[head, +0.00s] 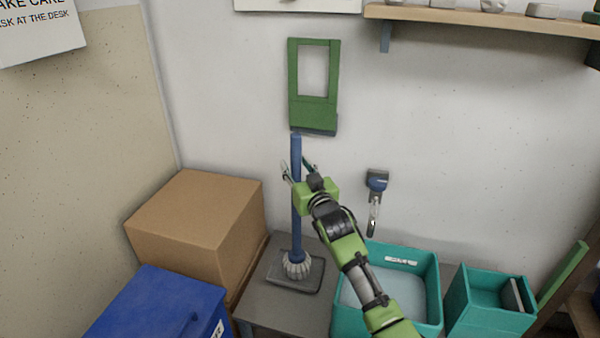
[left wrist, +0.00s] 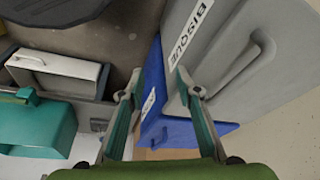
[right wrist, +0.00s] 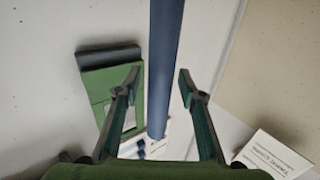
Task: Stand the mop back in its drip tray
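The mop (head: 297,220) has a blue handle and a pale grey strand head (head: 296,265). It stands about upright, its head on the dark grey drip tray (head: 312,285), which sits on a grey stand. My right gripper (head: 296,168) is open at the upper part of the handle. In the right wrist view the handle (right wrist: 163,60) runs between the spread fingers (right wrist: 160,76), with gaps on both sides. My left gripper (left wrist: 157,75) is open and empty. The head view does not show it.
A cardboard box (head: 195,225) and a blue bin (head: 160,305) are left of the stand. A teal tub (head: 430,285) and a teal bin (head: 490,310) are right. A green frame (head: 313,120) hangs on the wall behind the handle's top.

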